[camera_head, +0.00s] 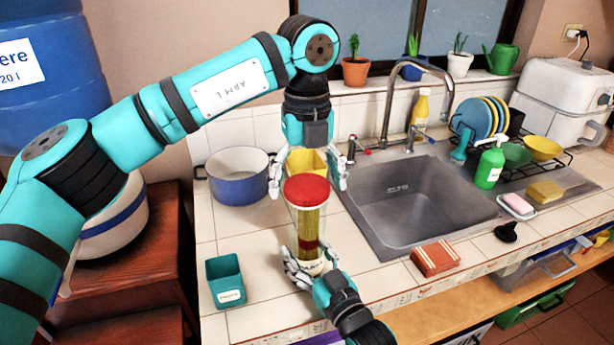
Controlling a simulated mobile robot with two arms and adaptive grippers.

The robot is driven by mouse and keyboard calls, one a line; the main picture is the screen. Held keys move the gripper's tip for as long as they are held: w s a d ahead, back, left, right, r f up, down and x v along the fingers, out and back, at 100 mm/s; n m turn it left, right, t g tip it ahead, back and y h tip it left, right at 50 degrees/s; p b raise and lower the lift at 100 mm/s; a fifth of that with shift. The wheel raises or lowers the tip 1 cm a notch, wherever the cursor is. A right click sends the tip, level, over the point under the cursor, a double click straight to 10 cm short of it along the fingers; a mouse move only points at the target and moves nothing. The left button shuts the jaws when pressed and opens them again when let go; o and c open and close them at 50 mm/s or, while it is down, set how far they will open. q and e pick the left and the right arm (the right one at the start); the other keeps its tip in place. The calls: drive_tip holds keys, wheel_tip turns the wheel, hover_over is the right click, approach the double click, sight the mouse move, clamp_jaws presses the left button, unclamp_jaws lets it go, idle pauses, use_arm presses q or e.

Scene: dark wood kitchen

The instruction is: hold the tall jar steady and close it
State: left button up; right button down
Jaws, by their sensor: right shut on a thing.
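The tall jar (311,222) stands upright on the tiled counter, clear-walled with long yellow contents that look like pasta. A red lid (306,188) sits on its mouth; I cannot tell how tightly it is seated. My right gripper (305,270) is shut around the lower part of the jar and hides some of its base. My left gripper (307,183) points down from above, its fingers spread wide on either side of the lid. The fingers look apart from the lid, with nothing held.
A yellow object (308,161) stands behind the jar. A blue-white pot (240,187) is at left and a teal container (226,284) at front left.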

use_arm(q)
drive_tip(key=c, duration=1.1)
drive_tip(key=m, duration=0.9)
drive_tip(key=shift+m, duration=0.4)
drive_tip(key=m, duration=1.2)
drive_tip(key=o, duration=1.4)
wheel_tip(320, 180, up, 12)
